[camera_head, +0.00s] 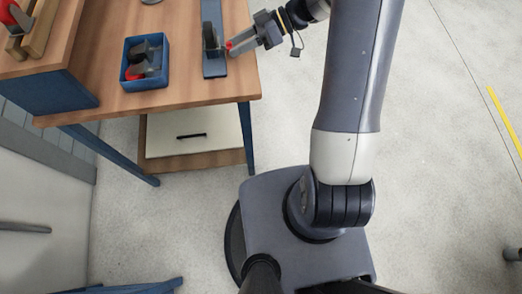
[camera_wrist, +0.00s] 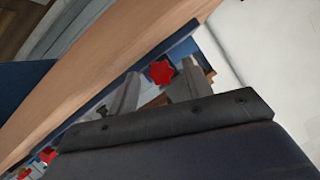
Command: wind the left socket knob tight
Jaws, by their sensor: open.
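A red star-shaped knob (camera_wrist: 160,73) shows in the wrist view, in the gap between the two fingertips of my gripper (camera_wrist: 158,80). The fingers are open, with space on both sides of the knob in that view; I cannot tell how far ahead it lies. In the head view the red knob (camera_head: 229,46) is a small spot at the right side of a blue-grey fixture (camera_head: 214,67) with a dark round part. My gripper (camera_head: 233,47) reaches it from the right, over the bench's right edge. Whether this is the left knob cannot be told.
The wooden bench (camera_head: 180,97) carries a blue bin (camera_head: 127,85) with dark and red parts left of the fixture. A wooden rack (camera_head: 38,30) with a red-and-dark item stands at the far left.

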